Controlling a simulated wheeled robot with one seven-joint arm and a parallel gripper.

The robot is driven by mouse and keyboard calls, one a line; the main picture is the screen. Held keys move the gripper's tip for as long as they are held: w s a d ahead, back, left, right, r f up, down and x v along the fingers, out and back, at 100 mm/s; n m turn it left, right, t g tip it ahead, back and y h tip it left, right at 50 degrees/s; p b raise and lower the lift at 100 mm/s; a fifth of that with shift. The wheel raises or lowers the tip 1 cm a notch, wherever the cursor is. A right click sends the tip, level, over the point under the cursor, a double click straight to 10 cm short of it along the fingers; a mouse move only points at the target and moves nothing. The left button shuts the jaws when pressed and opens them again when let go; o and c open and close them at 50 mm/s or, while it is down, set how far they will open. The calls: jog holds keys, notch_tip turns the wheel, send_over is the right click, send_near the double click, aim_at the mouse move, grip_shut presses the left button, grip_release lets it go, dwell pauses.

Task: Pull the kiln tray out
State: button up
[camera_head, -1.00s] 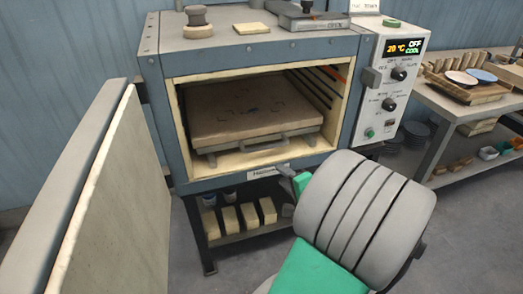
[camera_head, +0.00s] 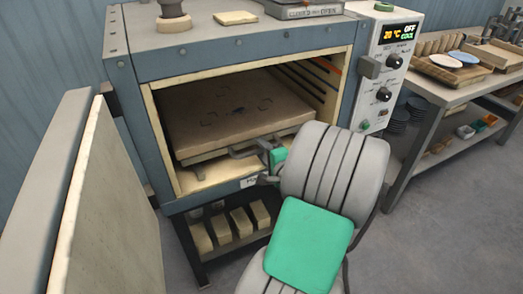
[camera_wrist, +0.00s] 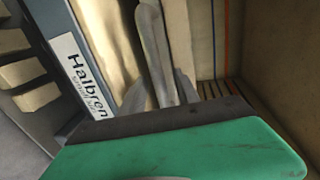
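The kiln tray (camera_head: 225,118) is a brown slab inside the open kiln, with a grey bar handle (camera_head: 243,152) at its front edge. My gripper (camera_head: 267,160) is at the right part of this handle, in front of the kiln mouth. In the wrist view the handle bar (camera_wrist: 155,45) runs between the two grey fingertips of my gripper (camera_wrist: 160,88). The fingers look spread, one on each side of the bar; whether they touch it is not clear. The green hand housing hides the finger bases.
The kiln door (camera_head: 105,215) stands open at the left. The kiln's control panel (camera_head: 388,75) is at the right, reading 20 °C and OFF. A workbench (camera_head: 440,103) with pottery stands further right. Blocks sit on the shelf under the kiln. The floor at the lower right is clear.

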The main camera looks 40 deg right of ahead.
jog(key=shift+w+d, duration=0.1)
jog(key=shift+w, duration=0.3)
jog(key=shift+c, duration=0.2)
grip_shut()
dwell(1.0)
